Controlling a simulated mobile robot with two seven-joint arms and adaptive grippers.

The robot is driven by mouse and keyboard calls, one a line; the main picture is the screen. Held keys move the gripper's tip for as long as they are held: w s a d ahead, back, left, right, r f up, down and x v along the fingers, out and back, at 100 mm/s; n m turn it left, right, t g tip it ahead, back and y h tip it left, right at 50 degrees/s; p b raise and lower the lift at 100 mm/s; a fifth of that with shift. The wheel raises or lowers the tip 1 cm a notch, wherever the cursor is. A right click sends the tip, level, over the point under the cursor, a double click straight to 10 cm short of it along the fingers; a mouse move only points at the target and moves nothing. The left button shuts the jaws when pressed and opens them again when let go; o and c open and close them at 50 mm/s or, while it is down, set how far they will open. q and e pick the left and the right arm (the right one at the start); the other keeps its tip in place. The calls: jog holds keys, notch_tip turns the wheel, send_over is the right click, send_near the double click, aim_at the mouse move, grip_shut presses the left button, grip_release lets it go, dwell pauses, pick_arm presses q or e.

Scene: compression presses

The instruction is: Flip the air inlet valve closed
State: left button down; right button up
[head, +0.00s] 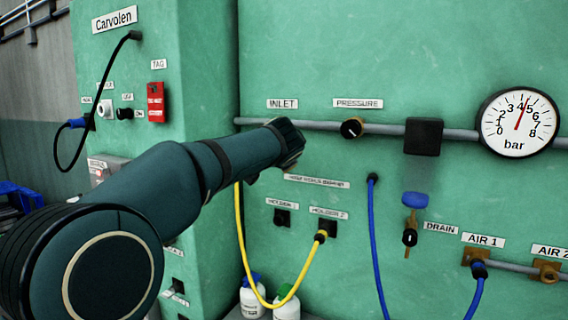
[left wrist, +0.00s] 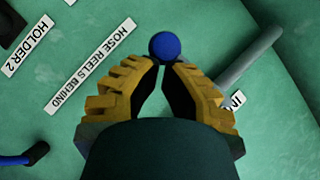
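In the left wrist view a round blue knob (left wrist: 165,46) lies just past the fingertips of my left gripper (left wrist: 166,65), in line with the gap between them. The two yellow-padded fingers are partly apart, with a narrow gap at the tips and nothing seen between them. I cannot tell whether the tips touch the knob. In the head view my left gripper (head: 290,140) is at the grey pipe (head: 330,126) below the INLET label (head: 282,104). It hides the inlet valve there. My right gripper is not in view.
The pressure knob (head: 352,128), a black block (head: 424,136) and the gauge (head: 519,122) sit along the pipe to the right. A yellow hose (head: 262,293) and a blue hose (head: 376,245) hang below. The blue-handled drain valve (head: 415,199) is lower right.

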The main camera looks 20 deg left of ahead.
pick_arm(q)
jog(key=shift+a+f, duration=0.2)
jog(key=shift+a, duration=0.05)
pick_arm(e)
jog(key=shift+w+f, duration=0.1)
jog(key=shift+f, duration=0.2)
